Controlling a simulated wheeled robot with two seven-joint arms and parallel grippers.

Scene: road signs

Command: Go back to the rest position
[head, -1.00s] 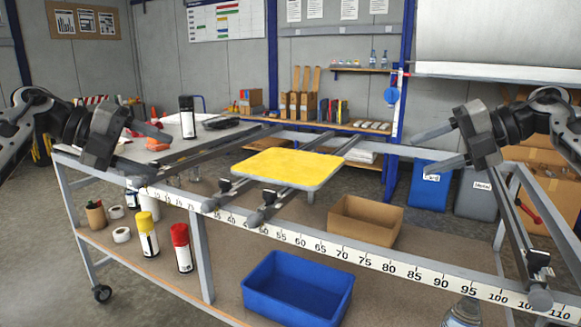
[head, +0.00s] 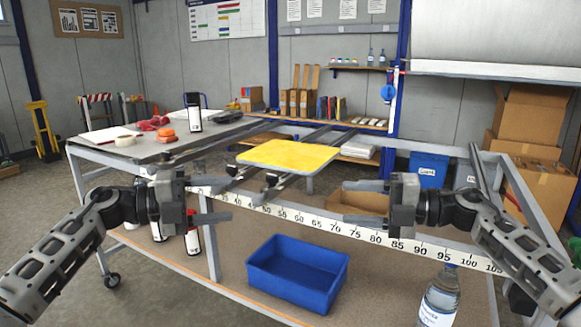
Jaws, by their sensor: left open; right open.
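My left gripper (head: 218,194) is open and empty, in front of the frame table's near edge at the left of centre. My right gripper (head: 362,203) is open and empty, in front of the ruler edge at the right of centre. The two grippers point toward each other with a wide gap between them. A yellow sign plate (head: 287,156) lies flat on the table's rails, beyond both grippers and touched by neither. The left gripper partly hides bottles on the lower shelf.
A ruler strip (head: 318,224) runs along the table's near edge. A blue bin (head: 298,273), a cardboard box (head: 358,199) and a water bottle (head: 439,296) are below.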

